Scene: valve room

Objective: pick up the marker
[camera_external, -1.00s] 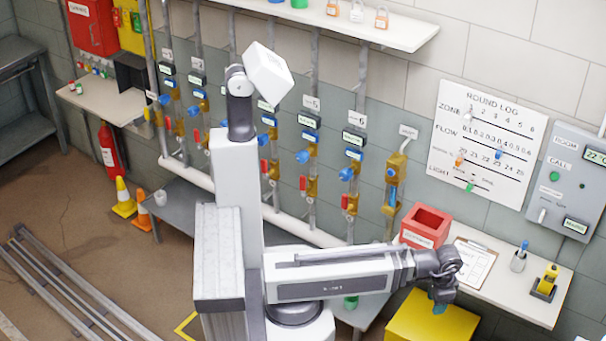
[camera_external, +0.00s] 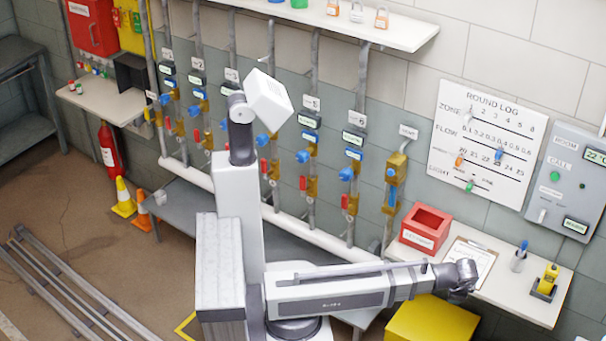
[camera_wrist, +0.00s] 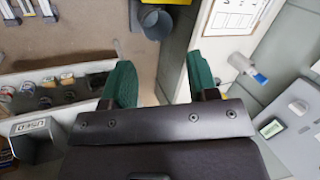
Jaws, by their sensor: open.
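The marker (camera_external: 524,245) has a blue top and stands in a small pale cup (camera_external: 518,262) on the white wall shelf at the right. In the wrist view the marker's blue end (camera_wrist: 261,79) points out of the cup (camera_wrist: 241,63), right of my fingers. My gripper (camera_wrist: 160,82) is open and empty, its two green fingers well apart. In the external view my wrist is left of the cup, near the shelf's front edge; the fingertips are hidden there.
A clipboard (camera_external: 472,258), a red box (camera_external: 425,228) and a yellow tape dispenser (camera_external: 546,280) share the shelf (camera_external: 525,303). A yellow box (camera_external: 432,322) stands below my forearm. A grey control panel (camera_external: 570,180) is on the wall behind.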

